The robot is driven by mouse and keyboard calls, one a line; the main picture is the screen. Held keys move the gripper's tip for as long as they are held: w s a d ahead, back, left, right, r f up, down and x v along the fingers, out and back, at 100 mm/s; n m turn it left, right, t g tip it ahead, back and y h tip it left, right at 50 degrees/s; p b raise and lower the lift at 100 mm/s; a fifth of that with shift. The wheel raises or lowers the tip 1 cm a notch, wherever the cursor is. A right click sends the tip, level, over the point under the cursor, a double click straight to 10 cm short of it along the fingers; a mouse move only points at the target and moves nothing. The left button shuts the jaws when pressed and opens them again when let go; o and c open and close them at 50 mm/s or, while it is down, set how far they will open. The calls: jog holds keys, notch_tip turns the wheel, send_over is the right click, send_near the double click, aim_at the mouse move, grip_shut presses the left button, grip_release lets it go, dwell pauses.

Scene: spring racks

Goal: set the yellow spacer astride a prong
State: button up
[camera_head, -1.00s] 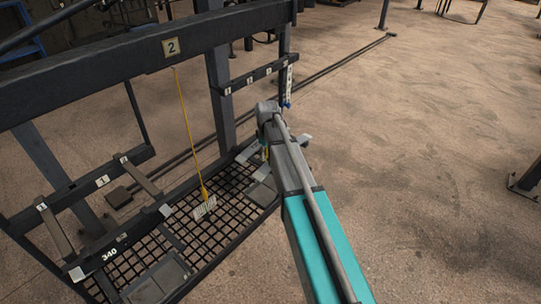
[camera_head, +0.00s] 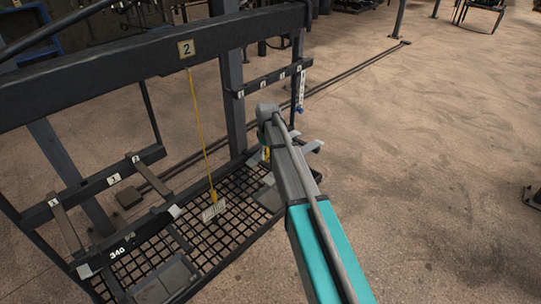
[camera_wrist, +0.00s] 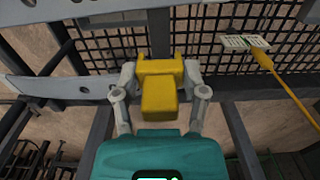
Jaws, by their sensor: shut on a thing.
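The yellow spacer (camera_wrist: 160,98) is a blocky piece with a wider forked end, seen in the middle of the wrist view. My gripper (camera_wrist: 160,72) is shut on it, with one grey finger at each side. In the head view my arm hides most of the gripper, and only a sliver of yellow (camera_head: 266,153) shows beside the wrist. Two flat bars like prongs stand at the rack's left, a near one (camera_head: 67,229) and a farther one (camera_head: 154,178). The spacer is apart from both.
The dark rack beam (camera_head: 130,58) carries a plate marked 2 (camera_head: 186,49). A yellow cord (camera_head: 202,125) hangs from it to a white tag (camera_head: 214,211) over the mesh floor (camera_head: 205,247). A numbered crossbar (camera_head: 262,80) is behind my wrist. Open floor (camera_head: 430,150) lies to the right.

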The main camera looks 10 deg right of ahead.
aim_at(265, 164)
jog(key=shift+w+a+f, duration=0.1)
jog(key=shift+w+a, duration=0.2)
jog(key=shift+w, duration=0.2)
jog(key=shift+s+f+b, duration=0.1)
jog(key=shift+f+b, duration=1.2)
jog(key=shift+b, duration=0.05)
jog(key=shift+f+b, duration=0.75)
jog(key=shift+b, duration=0.05)
dwell(0.9)
jog(key=o, duration=0.9)
jog(key=shift+o, duration=0.2)
jog(key=shift+r, duration=0.2)
notch_tip(265, 164, up, 4)
jog(key=p, duration=0.4)
jog(key=shift+s+d+r+p, duration=0.2)
jog(key=shift+s+d+p, duration=0.1)
jog(key=shift+s+d, duration=0.9)
jog(key=shift+s+d+r+p, duration=0.25)
jog(key=shift+s+d, duration=0.5)
jog(key=shift+s, duration=0.75)
jog(key=shift+s+d+r+p, duration=0.2)
jog(key=shift+s+d+p, duration=0.1)
jog(key=shift+s+d, duration=0.9)
